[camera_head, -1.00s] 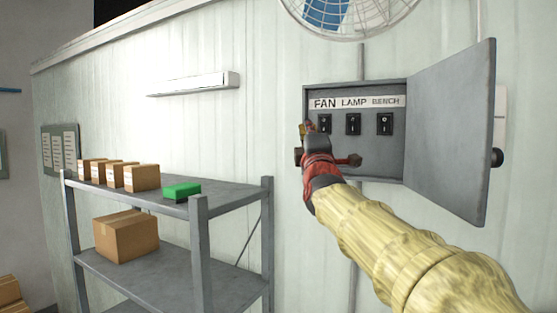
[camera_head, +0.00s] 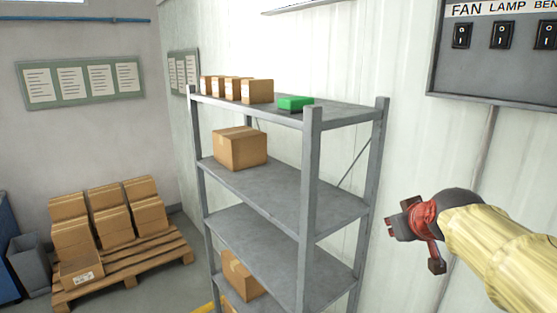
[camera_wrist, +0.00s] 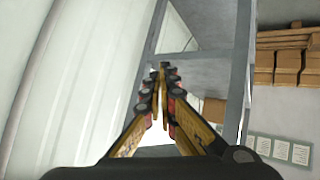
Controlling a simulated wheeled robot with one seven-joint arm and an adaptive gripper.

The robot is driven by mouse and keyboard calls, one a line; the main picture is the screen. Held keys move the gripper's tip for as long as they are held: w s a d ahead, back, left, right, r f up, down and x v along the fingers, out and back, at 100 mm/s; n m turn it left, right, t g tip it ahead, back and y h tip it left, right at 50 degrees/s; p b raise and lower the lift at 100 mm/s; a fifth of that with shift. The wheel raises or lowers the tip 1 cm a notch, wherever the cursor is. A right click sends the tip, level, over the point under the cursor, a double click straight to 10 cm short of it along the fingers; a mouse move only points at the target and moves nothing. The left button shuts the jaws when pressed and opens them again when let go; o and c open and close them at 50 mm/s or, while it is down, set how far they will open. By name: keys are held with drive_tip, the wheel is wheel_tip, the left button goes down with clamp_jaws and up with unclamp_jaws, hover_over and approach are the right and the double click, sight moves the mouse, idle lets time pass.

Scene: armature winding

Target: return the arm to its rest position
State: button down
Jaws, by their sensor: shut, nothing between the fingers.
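My gripper (camera_head: 397,226) is at the right of the head view, below the switch panel and to the right of the shelf unit, apart from both. In the wrist view its two yellow and black fingers (camera_wrist: 162,75) come together at the tips with nothing between them. The grey switch panel (camera_head: 475,75) is cut off at the upper right of the head view. It shows the labels FAN, LAMP and part of BENCH above black rocker switches. Its door is out of view.
A grey shelf unit (camera_head: 312,180) stands left of my gripper, with small cartons (camera_head: 257,91) and a green box (camera_head: 295,103) on top and a larger carton (camera_head: 240,148) below. A pallet (camera_head: 125,268) of cartons is at the far left. The wall fills the right side.

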drive_tip(key=s+a+f+m+g+b, duration=0.1)
drive_tip(key=s+a+f+b, duration=0.3)
drive_tip(key=s+f, duration=1)
drive_tip(key=s+a+f+m+g+y+b, duration=0.1)
drive_tip(key=s+a+f+g+b, duration=0.3)
drive_tip(key=s+f+b, duration=0.6)
drive_tip(key=s+f, duration=0.4)
drive_tip(key=f, duration=0.3)
drive_tip(key=shift+a, duration=0.2)
drive_tip(key=shift+s+r, duration=0.1)
